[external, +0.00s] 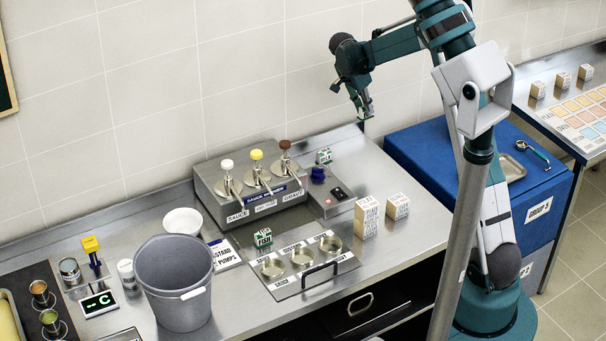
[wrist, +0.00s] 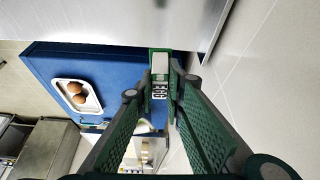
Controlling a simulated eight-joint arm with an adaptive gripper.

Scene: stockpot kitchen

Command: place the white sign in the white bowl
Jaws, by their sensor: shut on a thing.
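My gripper (external: 363,112) is raised above the far right end of the steel counter, near the tiled wall. It is shut on a small green-and-white block with dark lettering, seen between the fingertips in the wrist view (wrist: 160,76). A white sign with black lettering, partly reading "PUMPS" (external: 226,256), lies on the counter, partly hidden by the grey bucket. The white bowl (external: 183,219) stands behind the bucket, left of the sauce pump unit, its inside looking empty. The gripper is far to the right of both and apart from them.
The grey bucket (external: 174,290) stands in front of the bowl. The steel pump unit (external: 245,198) with several knobs stands right of it. Lettered boxes (external: 366,216) stand at the counter's right. A blue chest (external: 420,165) is beyond the counter; the wrist view shows a tray of eggs (wrist: 91,90) on it.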

